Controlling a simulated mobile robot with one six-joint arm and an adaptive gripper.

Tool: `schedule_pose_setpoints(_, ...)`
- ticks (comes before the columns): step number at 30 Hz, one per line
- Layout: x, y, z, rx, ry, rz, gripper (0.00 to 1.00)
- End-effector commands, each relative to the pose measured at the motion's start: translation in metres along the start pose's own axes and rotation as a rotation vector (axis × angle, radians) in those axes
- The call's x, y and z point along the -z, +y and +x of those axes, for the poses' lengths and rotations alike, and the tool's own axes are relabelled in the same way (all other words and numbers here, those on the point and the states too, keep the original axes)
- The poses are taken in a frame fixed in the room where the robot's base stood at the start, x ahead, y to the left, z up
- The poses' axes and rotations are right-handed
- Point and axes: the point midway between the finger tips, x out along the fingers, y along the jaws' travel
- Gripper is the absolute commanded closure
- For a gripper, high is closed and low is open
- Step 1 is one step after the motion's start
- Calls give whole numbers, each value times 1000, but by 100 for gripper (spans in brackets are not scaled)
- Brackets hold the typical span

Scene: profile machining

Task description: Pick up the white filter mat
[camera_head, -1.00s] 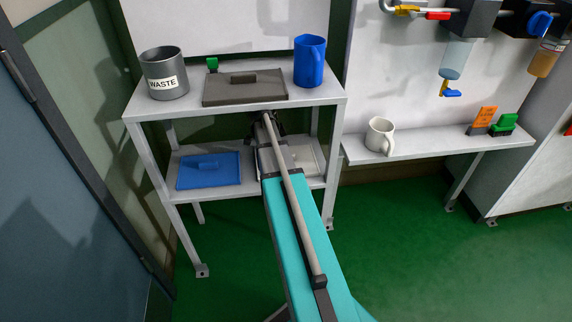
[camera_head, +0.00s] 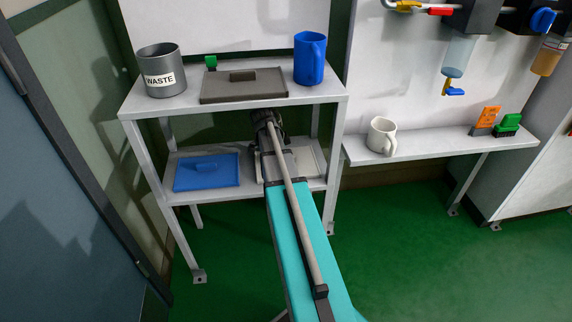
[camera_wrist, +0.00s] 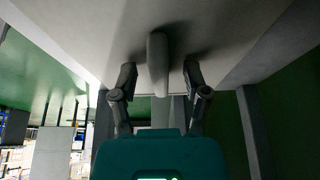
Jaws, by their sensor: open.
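The white filter mat (camera_head: 307,162) lies on the lower shelf of the rack. My arm hides much of it in the head view. In the wrist view its pale surface (camera_wrist: 95,28) fills the upper part, with a raised grip bar (camera_wrist: 158,62) on it. My gripper (camera_wrist: 159,74) is open, with one finger on each side of the bar. Dark gaps show between the bar and both fingers. The head view does not show the fingertips.
A blue mat (camera_head: 207,172) lies left on the lower shelf (camera_head: 190,196). The upper shelf (camera_head: 215,106) above my wrist carries a grey mat (camera_head: 243,86), a waste bin (camera_head: 162,72) and a blue jug (camera_head: 309,60). A white mug (camera_head: 381,136) stands on the right-hand shelf.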

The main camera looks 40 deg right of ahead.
Motion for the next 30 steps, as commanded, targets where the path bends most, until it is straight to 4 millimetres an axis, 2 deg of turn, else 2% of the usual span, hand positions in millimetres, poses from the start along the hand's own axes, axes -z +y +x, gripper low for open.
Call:
schedule_pose_setpoints(4, 0, 0, 0, 0, 0, 0, 40)
schedule_pose_setpoints(5, 0, 0, 0, 0, 0, 0, 44)
schedule_pose_setpoints(14, 0, 0, 0, 0, 0, 0, 99)
schedule_pose_setpoints(30, 1, 0, -1, 0, 0, 0, 100)
